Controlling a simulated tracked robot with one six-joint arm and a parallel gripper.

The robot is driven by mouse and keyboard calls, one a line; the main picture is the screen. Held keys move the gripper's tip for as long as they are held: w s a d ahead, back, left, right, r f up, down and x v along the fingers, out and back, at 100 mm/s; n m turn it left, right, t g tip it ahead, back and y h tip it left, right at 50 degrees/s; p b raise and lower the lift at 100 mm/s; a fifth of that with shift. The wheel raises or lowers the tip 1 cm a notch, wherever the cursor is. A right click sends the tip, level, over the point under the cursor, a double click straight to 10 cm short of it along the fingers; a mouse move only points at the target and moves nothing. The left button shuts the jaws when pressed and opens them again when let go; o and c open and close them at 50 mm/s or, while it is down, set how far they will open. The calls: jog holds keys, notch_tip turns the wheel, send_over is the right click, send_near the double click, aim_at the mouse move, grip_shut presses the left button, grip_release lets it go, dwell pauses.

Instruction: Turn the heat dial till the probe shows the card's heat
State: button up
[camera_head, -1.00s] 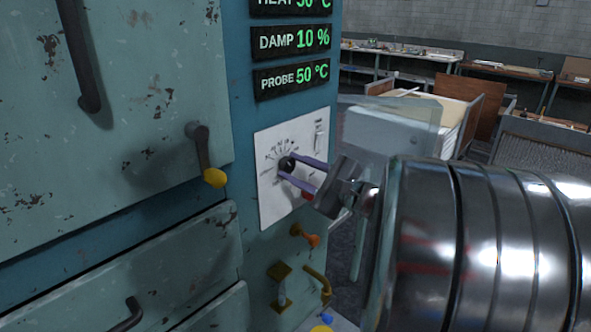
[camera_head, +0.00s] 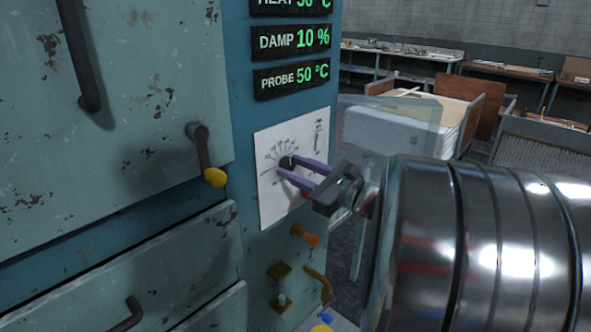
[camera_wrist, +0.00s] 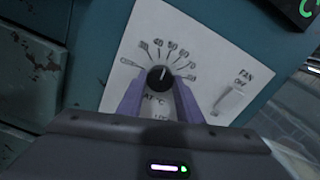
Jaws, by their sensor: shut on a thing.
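The heat dial (camera_head: 286,163) is a black round knob on a white panel (camera_head: 269,210), with a printed scale fanned around its upper side. My gripper (camera_head: 291,167) has its two purple fingers on either side of the knob, shut on it. In the wrist view the dial (camera_wrist: 159,78) sits between the fingertips (camera_wrist: 160,88), its white pointer mark near the top of the scale. The probe display (camera_head: 291,78) reads 50 °C. The heat display (camera_head: 290,4) is partly cut off at the top and seems to read 50 °C. No card is in view.
The damp display (camera_head: 291,40) reads 10 %. A fan switch (camera_wrist: 232,101) marked OFF is right of the dial. A yellow-tipped handle (camera_head: 209,170) sticks out at left, an orange valve (camera_head: 307,236) below the panel. Benches (camera_head: 450,60) stand far behind.

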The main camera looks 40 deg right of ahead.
jog(key=shift+a+f, duration=0.1)
jog(key=o, duration=1)
jog(key=shift+o, duration=0.2)
jog(key=shift+s, duration=0.15)
jog(key=s+d, duration=0.2)
jog(key=s, duration=1.1)
jog(key=shift+s+d, duration=0.15)
jog(key=shift+d, duration=0.25)
